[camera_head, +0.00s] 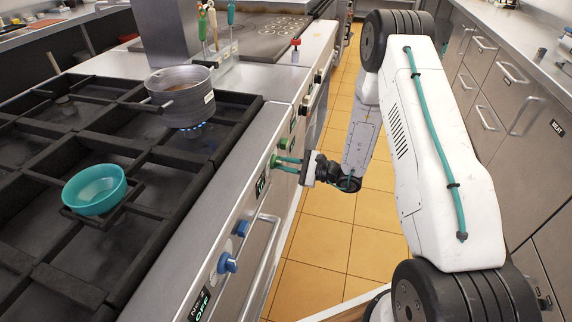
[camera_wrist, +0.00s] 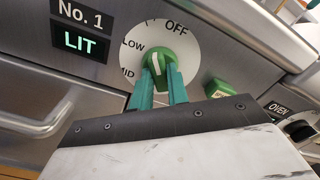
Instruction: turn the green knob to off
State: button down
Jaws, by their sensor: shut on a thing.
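The green knob (camera_wrist: 158,62) sits on a white dial marked OFF, LOW and MID in the wrist view. A white line runs along its face; OFF is at its upper right and LOW at its left. Exactly which mark it points to is unclear. My gripper (camera_wrist: 163,78) has its two teal fingers closed on the knob from both sides. In the head view my gripper (camera_head: 280,163) reaches the stove front, its fingertips partly covering the knob. The display (camera_wrist: 80,40) beside the dial reads LIT under "No. 1".
A pot (camera_head: 182,95) stands over a blue flame (camera_head: 190,127). A teal bowl (camera_head: 95,188) rests on the grate nearby. Blue knobs (camera_head: 228,263) and an oven handle (camera_wrist: 40,122) stick out from the stove front. The tiled aisle floor (camera_head: 330,235) is clear.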

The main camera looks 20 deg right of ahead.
jog(key=m, duration=0.3)
jog(key=shift+m, duration=2.1)
jog(key=c, duration=1.4)
grip_release()
jog(key=shift+o, duration=0.2)
jog(key=shift+d, duration=0.1)
jog(key=v, duration=0.7)
jog(key=shift+s+d, duration=0.25)
